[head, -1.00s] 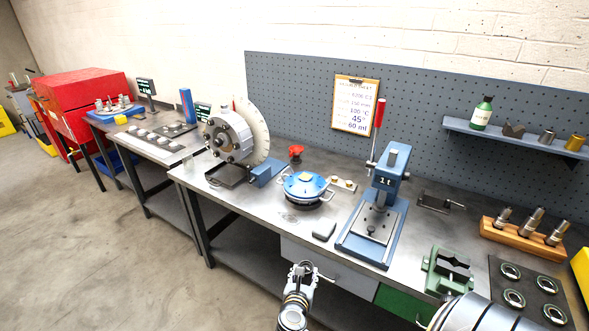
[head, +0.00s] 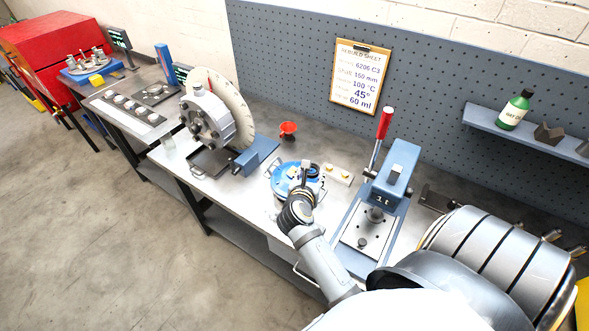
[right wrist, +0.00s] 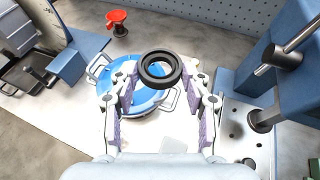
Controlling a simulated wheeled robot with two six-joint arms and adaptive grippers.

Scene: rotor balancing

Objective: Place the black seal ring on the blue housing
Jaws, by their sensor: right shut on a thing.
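The black seal ring (right wrist: 160,84) is held between the two fingertips of my right gripper (right wrist: 161,75) in the right wrist view. The blue housing (right wrist: 103,82), round with metal side handles, lies beyond and below the ring in that view. The ring appears raised above it, though the exact gap cannot be told. In the head view my right gripper (head: 304,182) is in front of the blue housing (head: 283,182) and hides part of it. The ring cannot be clearly made out there. My left gripper is not in view.
A blue press (head: 395,175) with a red-handled lever stands close right of the housing. A grey rotor stand (head: 215,120) is to the left, and a red funnel (head: 288,128) is behind. A small pale block with yellow pieces (head: 337,174) lies beside the housing.

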